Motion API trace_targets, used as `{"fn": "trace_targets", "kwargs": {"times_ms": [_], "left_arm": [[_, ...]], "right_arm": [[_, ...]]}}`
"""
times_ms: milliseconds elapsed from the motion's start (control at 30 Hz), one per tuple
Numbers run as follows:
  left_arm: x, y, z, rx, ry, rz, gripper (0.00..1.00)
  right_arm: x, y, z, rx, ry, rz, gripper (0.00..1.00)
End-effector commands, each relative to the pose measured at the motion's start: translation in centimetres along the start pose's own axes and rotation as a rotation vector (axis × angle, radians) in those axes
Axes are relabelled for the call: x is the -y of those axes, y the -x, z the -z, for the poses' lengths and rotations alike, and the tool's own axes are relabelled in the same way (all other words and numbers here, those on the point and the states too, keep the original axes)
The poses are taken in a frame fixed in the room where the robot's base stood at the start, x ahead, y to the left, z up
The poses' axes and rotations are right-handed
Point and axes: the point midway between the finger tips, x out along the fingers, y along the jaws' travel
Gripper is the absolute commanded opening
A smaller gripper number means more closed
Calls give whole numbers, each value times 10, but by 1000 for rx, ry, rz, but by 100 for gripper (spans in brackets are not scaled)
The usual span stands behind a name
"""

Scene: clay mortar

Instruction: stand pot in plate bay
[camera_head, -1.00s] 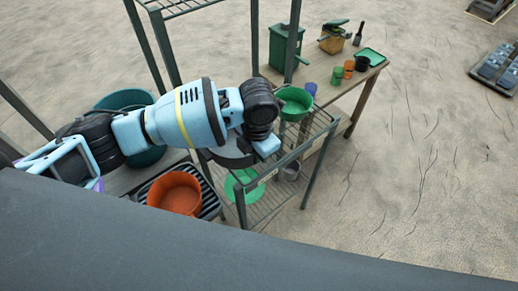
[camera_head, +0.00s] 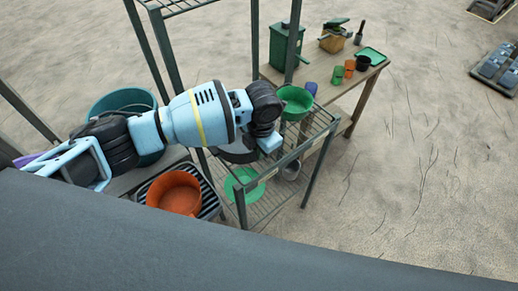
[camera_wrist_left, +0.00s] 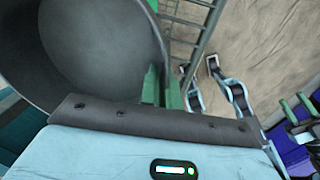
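A dark grey pot (camera_head: 238,154) hangs under my left gripper (camera_head: 268,143) above the near part of the green wire rack (camera_head: 316,143). My arm hides much of it. In the left wrist view the pot's (camera_wrist_left: 95,45) wide round inside fills the upper left, close against my gripper. I cannot tell which part of the rack is the plate bay.
A green pot (camera_head: 295,103) stands at the rack's far end. A green plate (camera_head: 243,187) and a grey cup (camera_head: 291,170) are lower down. An orange pot (camera_head: 175,192) sits on a striped mat left of the rack. A wooden table (camera_head: 352,90) with cups stands behind.

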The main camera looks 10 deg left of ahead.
Motion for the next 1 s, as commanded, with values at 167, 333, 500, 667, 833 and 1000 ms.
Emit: {"fn": "trace_targets", "kwargs": {"times_ms": [167,333,500,667,833,1000], "left_arm": [[0,0,-1,2,0,-1,0],[0,-3,0,1,0,0,11],[0,-3,0,1,0,0,26],[0,-3,0,1,0,0,26],[0,4,-1,3,0,-1,26],[-1,29,-2,7,0,-2,26]], "right_arm": [[-2,0,-1,2,7,0,36],[-2,0,-3,5,10,1,36],[-2,0,-3,5,10,1,36],[-2,0,-3,5,9,1,36],[-2,0,1,-1,6,0,36],[0,0,4,-7,-1,-1,36]]}}
